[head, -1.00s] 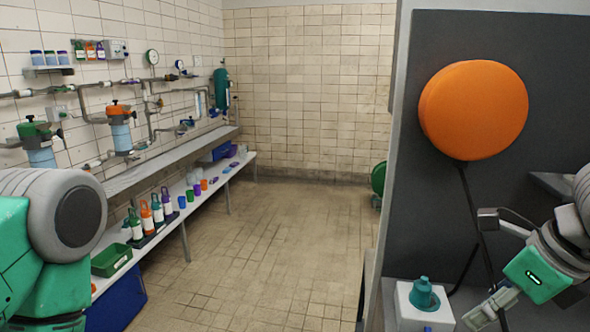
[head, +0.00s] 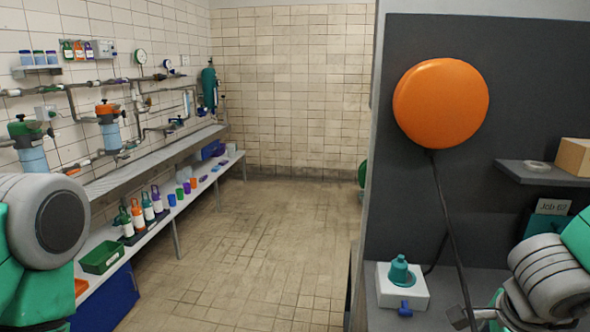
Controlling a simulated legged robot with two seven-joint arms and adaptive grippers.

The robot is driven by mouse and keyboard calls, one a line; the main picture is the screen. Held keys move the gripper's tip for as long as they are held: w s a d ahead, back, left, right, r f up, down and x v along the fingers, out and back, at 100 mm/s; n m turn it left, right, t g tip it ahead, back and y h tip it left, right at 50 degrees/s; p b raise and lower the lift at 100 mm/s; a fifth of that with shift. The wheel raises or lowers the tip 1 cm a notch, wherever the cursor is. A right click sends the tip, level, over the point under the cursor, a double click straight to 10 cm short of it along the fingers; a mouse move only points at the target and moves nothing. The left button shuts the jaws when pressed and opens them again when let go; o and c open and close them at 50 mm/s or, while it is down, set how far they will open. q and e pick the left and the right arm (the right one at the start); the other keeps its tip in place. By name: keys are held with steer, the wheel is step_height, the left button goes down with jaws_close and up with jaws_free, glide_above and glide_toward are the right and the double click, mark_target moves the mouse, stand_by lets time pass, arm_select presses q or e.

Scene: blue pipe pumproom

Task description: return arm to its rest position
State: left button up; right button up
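My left arm shows at the lower left edge in the head view, as a grey rounded joint and green links; its gripper is out of the picture. My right arm comes in at the lower right. Part of my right gripper (head: 466,318) shows at the bottom edge, and its fingers are mostly cut off, so its opening cannot be judged. It is to the right of a white box (head: 418,291) with a teal bell-shaped knob (head: 400,271) and a blue handle (head: 405,308). The gripper appears apart from the box.
A large orange disc (head: 441,103) is on the dark panel, with a black cable (head: 445,215) hanging down. A shelf (head: 537,176) holds a cardboard box (head: 574,157). At left are a bench (head: 150,162) and a lower shelf with bottles (head: 137,214). The tiled floor (head: 250,240) is clear.

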steer(key=s+d+f+n+h, duration=0.1)
steer(key=s+f+n, duration=0.2)
steer(key=f+n, duration=0.35)
steer(key=s+d+f+n+h, duration=0.1)
steer(key=s+f+n, duration=0.2)
steer(key=f+n, duration=0.3)
steer(key=s+a+f+n+g+y, duration=0.1)
steer(key=s+a+f+n+y, duration=0.15)
steer(key=s+f+n, duration=0.35)
steer(key=s+a+f+n+g+y, duration=0.1)
steer(key=s+a+f+n+g, duration=0.1)
steer(key=s+a+f+n, duration=0.45)
steer(key=d+f+b, duration=0.1)
steer(key=b, duration=0.1)
steer(key=w+d+f+m+t+b, duration=0.1)
steer(key=b, duration=0.1)
steer(key=shift+w+h+b, duration=0.25)
steer(key=shift+b, duration=0.15)
steer(key=shift+c, duration=0.3)
